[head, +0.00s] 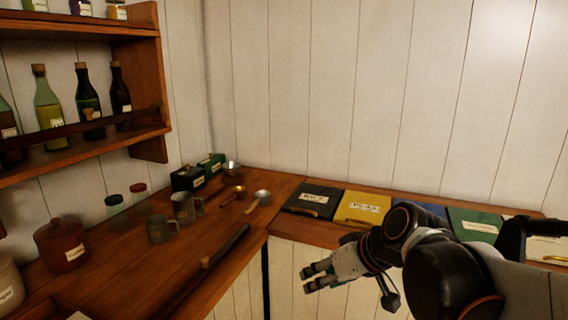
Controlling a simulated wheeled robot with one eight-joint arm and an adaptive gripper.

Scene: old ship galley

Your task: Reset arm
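My gripper (309,279) is at the lower middle of the head view, in front of the pale cupboard front below the counter. Its two fingertips point left and stand apart with a narrow gap, and nothing shows between them. My arm reaches in from the lower right, bent, with dark links and orange rings. It hides part of the right counter and its front edge.
A wooden counter (120,275) fills the left and holds mugs (184,208), a brown jar (62,244) and ladles (260,198). Coloured folders, including a yellow one (362,208), lie on the right counter. Shelves with bottles (87,92) hang upper left.

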